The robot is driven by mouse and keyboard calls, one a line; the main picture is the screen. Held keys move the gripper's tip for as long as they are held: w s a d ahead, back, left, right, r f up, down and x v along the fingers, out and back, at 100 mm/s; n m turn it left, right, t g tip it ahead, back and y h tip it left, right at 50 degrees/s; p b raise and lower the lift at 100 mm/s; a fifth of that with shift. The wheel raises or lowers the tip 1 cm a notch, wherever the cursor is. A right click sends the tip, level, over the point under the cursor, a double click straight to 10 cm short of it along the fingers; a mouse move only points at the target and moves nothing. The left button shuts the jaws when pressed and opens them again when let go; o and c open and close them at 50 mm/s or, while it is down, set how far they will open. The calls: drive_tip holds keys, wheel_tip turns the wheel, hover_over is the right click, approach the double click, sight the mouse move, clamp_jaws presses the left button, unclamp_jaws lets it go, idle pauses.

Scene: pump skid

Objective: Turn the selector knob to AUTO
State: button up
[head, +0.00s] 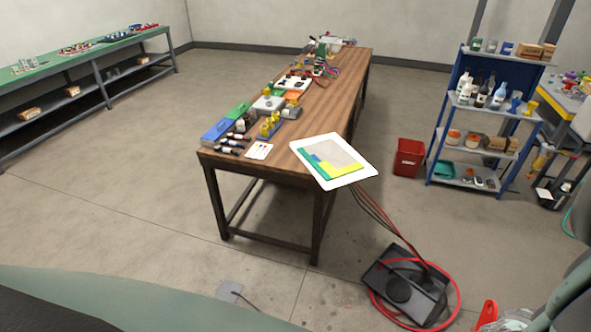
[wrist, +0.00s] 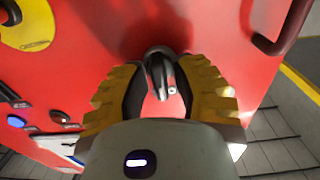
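In the wrist view, a black selector knob (wrist: 158,72) with a small light mark stands out from a red panel (wrist: 95,65). My gripper (wrist: 160,74) has its yellow, dark-padded fingers on either side of the knob, with the tips very near it. I cannot tell whether the pads press on it. Red panel shows between the fingers below the knob. No AUTO label is readable; the area around the knob is partly hidden by the fingers. The head view shows neither the knob nor my gripper.
On the panel are a yellow disc (wrist: 27,22) at upper left, a blue button (wrist: 16,121) at left and a dark handle (wrist: 283,30) at upper right. The head view shows a wooden table (head: 335,105), a blue shelf (head: 487,128) and a red bin (head: 408,158).

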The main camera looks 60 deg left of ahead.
clamp_jaws()
drive_tip(key=shift+m+b, duration=0.35)
drive_tip(key=shift+m, duration=0.05)
drive_tip(key=shift+s+f+m+b, duration=0.1)
drive_tip(key=shift+f+m+b, duration=0.1)
drive_tip(key=shift+m+b, duration=0.4)
drive_tip(key=m+b, duration=0.3)
drive_tip(key=shift+d+f, duration=0.1)
drive_tip(key=m+b, duration=0.4)
drive_tip(key=shift+s+m+b, duration=0.1)
drive_tip(key=shift+m+b, duration=0.2)
drive_tip(key=shift+m, duration=0.2)
drive_tip(key=shift+r, duration=0.25)
